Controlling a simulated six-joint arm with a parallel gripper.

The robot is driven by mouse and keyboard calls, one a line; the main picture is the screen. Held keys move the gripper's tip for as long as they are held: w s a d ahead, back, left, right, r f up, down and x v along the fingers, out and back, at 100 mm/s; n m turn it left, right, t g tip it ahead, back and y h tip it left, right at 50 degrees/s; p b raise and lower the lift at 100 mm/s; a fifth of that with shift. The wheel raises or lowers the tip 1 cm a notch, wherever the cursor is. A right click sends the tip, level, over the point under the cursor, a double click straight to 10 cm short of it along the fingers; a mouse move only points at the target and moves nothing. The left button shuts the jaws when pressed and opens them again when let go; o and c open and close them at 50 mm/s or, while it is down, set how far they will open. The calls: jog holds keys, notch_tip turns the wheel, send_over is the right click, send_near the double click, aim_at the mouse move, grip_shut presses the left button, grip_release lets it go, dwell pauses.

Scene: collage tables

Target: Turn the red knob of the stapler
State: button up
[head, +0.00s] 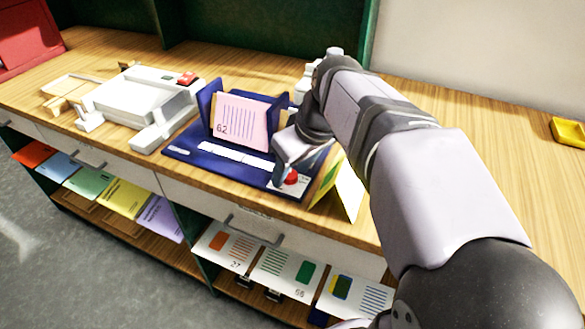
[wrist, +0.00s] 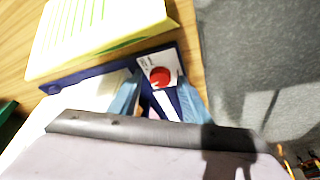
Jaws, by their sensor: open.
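The stapler is a dark blue device (head: 190,150) on the wooden table, with a pink card marked 62 standing in it. Its red knob (head: 291,179) is at the front right corner, on a white label; it also shows in the wrist view (wrist: 160,76). My gripper (head: 281,172) is at that corner, close beside the knob and partly over the label. In the wrist view my gripper (wrist: 158,98) is open, its two bluish fingers apart, with the knob just beyond the gap between them. I cannot tell whether a finger touches the knob.
A yellow and white card stand (head: 344,188) is right beside the stapler. A white machine with a red button (head: 187,78) stands to the left. Shelves with cards (head: 285,272) are below the table's front edge. The table at the right is mostly clear, with a yellow tray (head: 569,132).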

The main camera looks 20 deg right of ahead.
jog(key=c, duration=1)
jog(key=shift+m, duration=0.3)
jog(key=m, duration=0.1)
jog(key=m+h+p, duration=0.1)
jog(key=m+h, duration=0.1)
jog(key=m, duration=0.1)
jog(key=shift+a, duration=0.25)
jog(key=shift+w+a+m+h+p, duration=0.1)
jog(key=shift+m+h+p, duration=0.5)
jog(key=shift+m, duration=1.7)
jog(key=o, duration=1)
jog(key=shift+g, duration=0.3)
